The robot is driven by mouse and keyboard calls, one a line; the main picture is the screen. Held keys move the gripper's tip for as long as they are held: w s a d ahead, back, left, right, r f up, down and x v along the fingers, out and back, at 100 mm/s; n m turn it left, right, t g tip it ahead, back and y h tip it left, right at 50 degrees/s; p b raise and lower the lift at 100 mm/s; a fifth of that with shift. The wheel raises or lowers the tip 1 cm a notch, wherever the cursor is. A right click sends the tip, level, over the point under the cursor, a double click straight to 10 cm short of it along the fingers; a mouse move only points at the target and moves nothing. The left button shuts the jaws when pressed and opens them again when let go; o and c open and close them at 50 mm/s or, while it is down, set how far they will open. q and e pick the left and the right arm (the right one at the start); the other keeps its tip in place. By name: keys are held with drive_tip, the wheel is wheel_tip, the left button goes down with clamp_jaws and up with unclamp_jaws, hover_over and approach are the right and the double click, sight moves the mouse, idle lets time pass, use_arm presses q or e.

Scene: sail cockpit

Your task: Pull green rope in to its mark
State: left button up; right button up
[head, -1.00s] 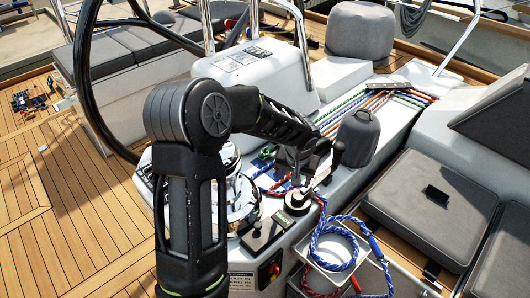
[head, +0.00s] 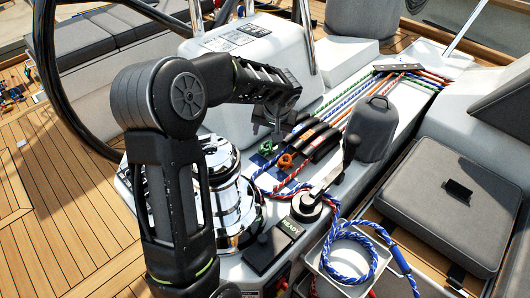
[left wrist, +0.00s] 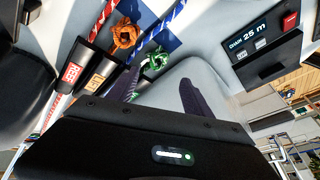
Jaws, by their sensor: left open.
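The green rope's short bunched end (head: 265,147) sits on the white console at the near side of the black rope clutches (head: 318,138). A green line (head: 340,91) runs on the far side among other coloured lines. In the left wrist view the green bunch (left wrist: 157,62) shows just beyond my fingers. My left gripper (head: 266,130) is open and empty, with its fingers pointing down above and close to the green end. In the left wrist view its two dark fingers (left wrist: 163,90) are spread apart. I cannot make out a mark on the green rope.
An orange rope end (head: 286,160) lies right beside the green one. A chrome winch (head: 235,205), a lever handle (head: 330,180) and a READY panel (head: 290,228) stand nearer. A blue rope coil (head: 348,252) lies in a tray.

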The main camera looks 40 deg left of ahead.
sight(266, 148)
use_arm(q)
wheel_tip(266, 148, down, 3)
drive_tip(key=shift+b, duration=1)
use_arm(e)
wheel_tip(266, 148, down, 3)
drive_tip(key=shift+w+a+r, duration=0.1)
use_arm(q)
drive_tip(key=x, duration=0.8)
drive_tip(key=shift+r, duration=0.1)
use_arm(e)
drive_tip(key=shift+r, duration=0.15)
use_arm(q)
drive_tip(key=shift+c, duration=0.6)
clamp_jaws()
